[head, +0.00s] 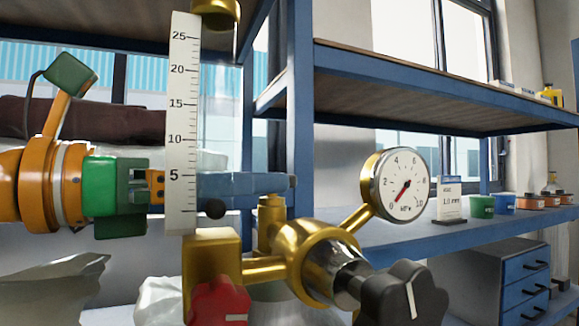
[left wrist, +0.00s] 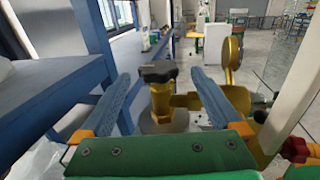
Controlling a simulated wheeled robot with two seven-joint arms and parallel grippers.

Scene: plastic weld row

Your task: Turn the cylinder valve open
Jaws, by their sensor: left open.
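The cylinder valve's black handwheel (left wrist: 158,72) tops a brass stem (left wrist: 161,100) in the left wrist view. The pale cylinder shoulder (left wrist: 165,122) is below. In the head view the brass valve body (head: 271,222) shows, but the handwheel is hidden behind my finger. My left gripper (head: 290,182) comes in level from the left, just above that body. In the left wrist view its blue fingers (left wrist: 160,75) are open, one on each side of the handwheel, with gaps visible. I cannot tell whether either finger touches it. My right gripper is not in view.
A brass regulator (head: 310,262) carries a gauge (head: 402,184), a black knob (head: 403,298) and a red knob (head: 218,303). A tall scaled tube (head: 183,120) stands in front of my left gripper. Blue shelving (head: 300,120) rises close behind.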

